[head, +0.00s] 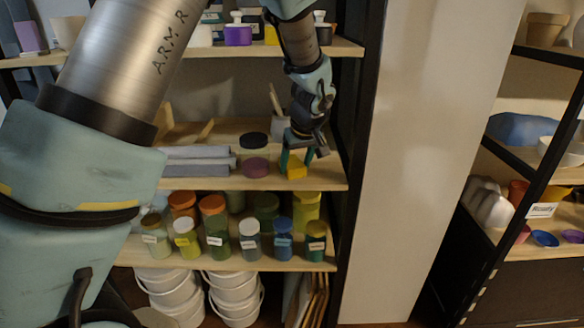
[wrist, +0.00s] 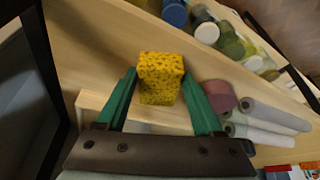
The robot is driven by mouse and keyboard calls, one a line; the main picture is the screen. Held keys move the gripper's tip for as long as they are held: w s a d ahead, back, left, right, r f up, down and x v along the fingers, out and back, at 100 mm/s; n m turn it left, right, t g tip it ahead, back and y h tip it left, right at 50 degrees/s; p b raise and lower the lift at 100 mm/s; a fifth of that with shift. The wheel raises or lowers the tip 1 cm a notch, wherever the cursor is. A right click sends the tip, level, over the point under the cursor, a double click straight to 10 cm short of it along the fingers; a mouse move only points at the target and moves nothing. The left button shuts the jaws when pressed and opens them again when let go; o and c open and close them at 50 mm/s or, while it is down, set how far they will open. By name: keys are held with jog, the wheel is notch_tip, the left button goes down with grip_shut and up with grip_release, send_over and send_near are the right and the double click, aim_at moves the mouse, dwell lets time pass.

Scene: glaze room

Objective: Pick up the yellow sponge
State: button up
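The yellow sponge (wrist: 160,78) is a speckled block in the middle of the wrist view. In the head view the sponge (head: 296,168) appears low at my gripper, near the front of the middle shelf (head: 215,182). My gripper (wrist: 160,76) has its two green fingers spread, one on each side of the sponge. Narrow gaps show between the fingers and the lower part of the sponge. The fingertips lie close to its sides; contact is hard to tell. In the head view my gripper (head: 296,158) points down at the shelf.
Grey rolls (head: 198,165) and a dark-lidded pink jar (head: 255,155) stand left of the sponge. A pale cup (head: 281,127) is behind my gripper. Labelled jars (head: 249,240) fill the shelf below. The dark rack upright (head: 355,120) is close on the right.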

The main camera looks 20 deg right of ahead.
jog(key=c, duration=0.9)
jog(key=shift+s+r, duration=0.1)
jog(key=shift+s, duration=0.05)
